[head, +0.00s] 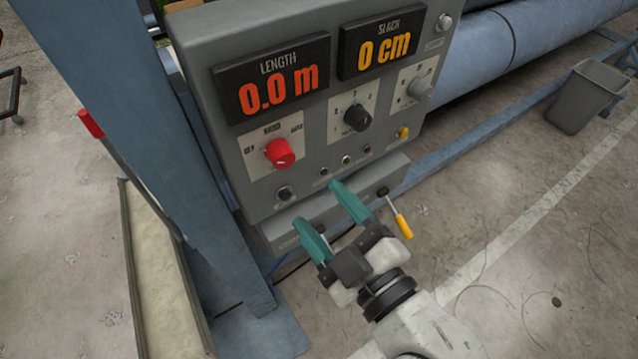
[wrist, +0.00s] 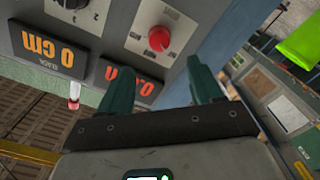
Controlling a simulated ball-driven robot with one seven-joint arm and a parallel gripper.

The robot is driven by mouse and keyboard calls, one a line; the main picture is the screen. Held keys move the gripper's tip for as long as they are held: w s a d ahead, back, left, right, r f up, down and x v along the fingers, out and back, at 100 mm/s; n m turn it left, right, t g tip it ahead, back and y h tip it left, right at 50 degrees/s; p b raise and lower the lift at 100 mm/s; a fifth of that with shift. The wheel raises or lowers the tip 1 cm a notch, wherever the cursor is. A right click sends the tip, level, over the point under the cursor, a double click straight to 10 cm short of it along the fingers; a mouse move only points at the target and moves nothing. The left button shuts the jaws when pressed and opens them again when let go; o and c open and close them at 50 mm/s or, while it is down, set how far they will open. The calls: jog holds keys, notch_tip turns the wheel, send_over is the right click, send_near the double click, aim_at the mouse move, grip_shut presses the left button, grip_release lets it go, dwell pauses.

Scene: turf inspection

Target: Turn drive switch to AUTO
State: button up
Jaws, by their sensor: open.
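A red rotary knob (head: 280,153) sits on a pale label plate (head: 257,165) at the left of a grey control panel (head: 235,180). It is probably the drive switch; its labels are too small to read surely, and I cannot tell its setting. It also shows in the wrist view (wrist: 158,38), where the panel appears upside down. My gripper (head: 318,207) is open, with green fingers and nothing seen between them. In the head view its fingertips appear below and right of the red knob, apart from it. In the wrist view the fingers (wrist: 158,75) point toward the panel.
The panel also holds a black knob (head: 357,117), a grey knob (head: 419,89) and small buttons (head: 346,160). Its displays read LENGTH 0.0 m (head: 278,87) and SLACK 0 cm (head: 384,50). A yellow-handled lever (head: 403,226) is close to my gripper. A blue post (head: 150,130) stands left.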

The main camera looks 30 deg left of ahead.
aim_at(285, 162)
jog(key=p+x, duration=0.3)
jog(key=x, duration=0.7)
jog(key=shift+w+a, duration=0.1)
jog(key=shift+a, duration=0.2)
jog(key=shift+c, duration=0.5)
jog(key=c, duration=1)
jog(key=shift+o, duration=0.2)
